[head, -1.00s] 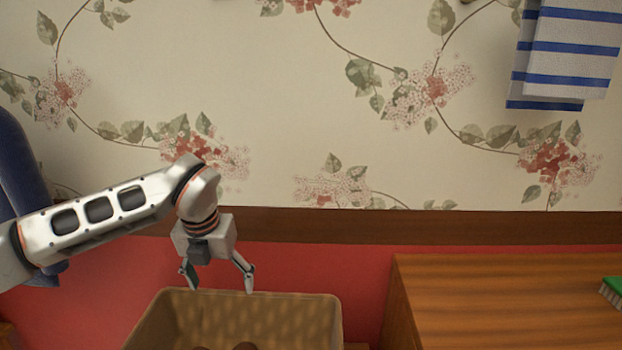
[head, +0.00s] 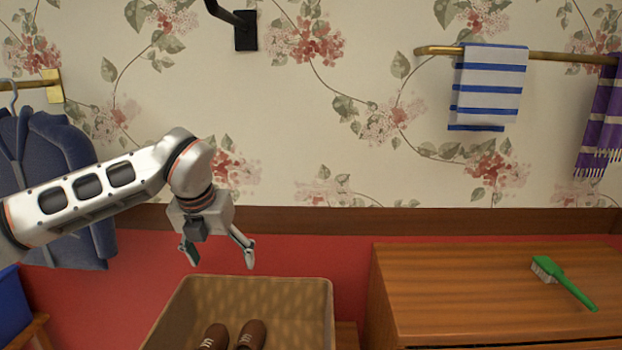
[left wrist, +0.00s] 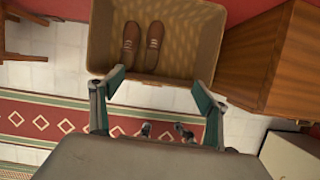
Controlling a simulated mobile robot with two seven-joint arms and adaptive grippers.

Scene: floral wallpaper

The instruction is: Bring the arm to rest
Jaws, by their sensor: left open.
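My left gripper (head: 219,255) is open and empty. In the head view it hangs pointing down above the back left part of a tan basket (head: 324,300). In the left wrist view its two fingers (left wrist: 158,95) are spread wide with nothing between them. The basket (left wrist: 212,45) lies beyond the fingertips there, with a pair of brown shoes (left wrist: 153,47) inside. The shoes also show in the head view (head: 250,335), cut by the lower edge.
A wooden cabinet (head: 480,290) stands right of the basket, with a green brush (head: 566,285) on top. A blue jacket (head: 60,150) hangs at the left. A striped towel (head: 488,85) and a purple cloth (head: 603,120) hang from a wall rail (head: 555,55). A patterned rug (left wrist: 45,120) lies on the floor.

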